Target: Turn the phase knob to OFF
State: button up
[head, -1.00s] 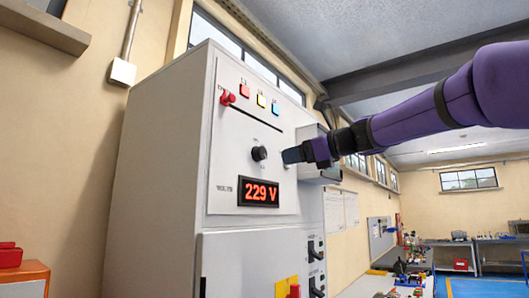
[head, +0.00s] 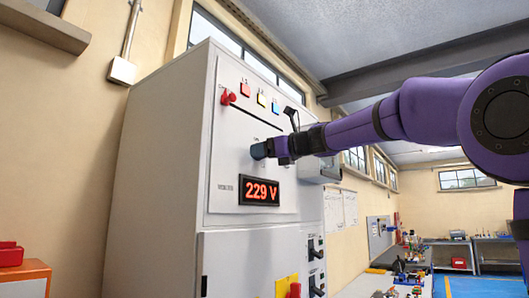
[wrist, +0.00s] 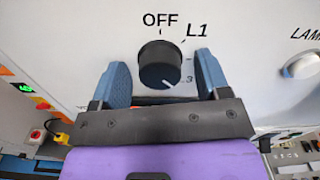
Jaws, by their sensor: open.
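The phase knob (wrist: 158,62) is a round black knob with a white pointer line. OFF is printed above it, L1 at its upper right, and a 3 at its lower right. The pointer line slants to the lower right, toward the 3. My gripper (wrist: 163,70) is open, with one blue finger left of the knob and one right of it; whether they touch it I cannot tell. In the head view, my gripper (head: 261,150) is at the panel and hides the knob.
The grey cabinet (head: 155,180) carries a display (head: 259,190) reading 229 V. In the wrist view, a blue-and-white control (wrist: 300,66) stands to the right under partly cut-off lettering.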

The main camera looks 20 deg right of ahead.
jog(key=shift+w+a, duration=0.1)
jog(key=shift+c, duration=0.2)
jog(key=c, duration=0.9)
jog(key=shift+n, duration=0.3)
jog(key=shift+f+n, duration=0.15)
jog(key=shift+n, duration=6.4)
jog(key=shift+f+n, duration=0.15)
jog(key=shift+n, duration=6.4)
